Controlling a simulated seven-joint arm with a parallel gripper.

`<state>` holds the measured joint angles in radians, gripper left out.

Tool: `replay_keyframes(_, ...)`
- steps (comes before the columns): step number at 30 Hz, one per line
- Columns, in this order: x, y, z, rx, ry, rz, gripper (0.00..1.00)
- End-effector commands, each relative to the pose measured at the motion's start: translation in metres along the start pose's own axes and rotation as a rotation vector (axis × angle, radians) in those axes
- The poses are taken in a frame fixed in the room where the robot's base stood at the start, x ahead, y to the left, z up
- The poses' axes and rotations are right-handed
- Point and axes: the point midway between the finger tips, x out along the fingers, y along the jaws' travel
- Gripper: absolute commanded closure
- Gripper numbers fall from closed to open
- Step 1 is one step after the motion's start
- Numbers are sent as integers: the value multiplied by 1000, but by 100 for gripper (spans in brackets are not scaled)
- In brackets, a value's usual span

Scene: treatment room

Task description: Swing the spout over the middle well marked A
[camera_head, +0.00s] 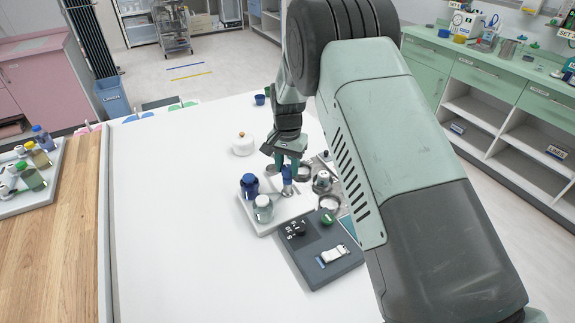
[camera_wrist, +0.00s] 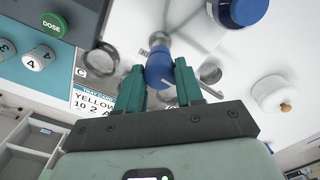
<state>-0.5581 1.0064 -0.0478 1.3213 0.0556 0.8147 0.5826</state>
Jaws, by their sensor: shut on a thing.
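My gripper (camera_wrist: 160,85) is shut on a blue knob (camera_wrist: 158,66), with one green finger on each side. The knob also shows in the head view (camera_head: 287,173), on top of a short metal post (camera_head: 288,188) on a white base. A small metal piece (camera_wrist: 159,40) sticks out beside the knob in the wrist view; which way the spout points is not clear. A round metal well (camera_wrist: 100,61) lies near a label C (camera_wrist: 80,72). Another metal ring (camera_wrist: 210,74) is partly behind a finger. I cannot tell which well is A.
A blue-capped bottle (camera_head: 249,186) and a clear bottle (camera_head: 263,209) stand left of the post. A white lidded pot (camera_head: 242,146) stands behind.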

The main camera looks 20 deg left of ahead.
Motion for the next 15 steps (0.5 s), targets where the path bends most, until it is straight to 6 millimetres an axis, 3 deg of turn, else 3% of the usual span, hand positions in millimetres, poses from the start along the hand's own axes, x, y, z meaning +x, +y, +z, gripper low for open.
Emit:
replay_keyframes(8,0,0,0,57,0,1,100)
replay_keyframes(15,0,0,0,216,-1,1,100)
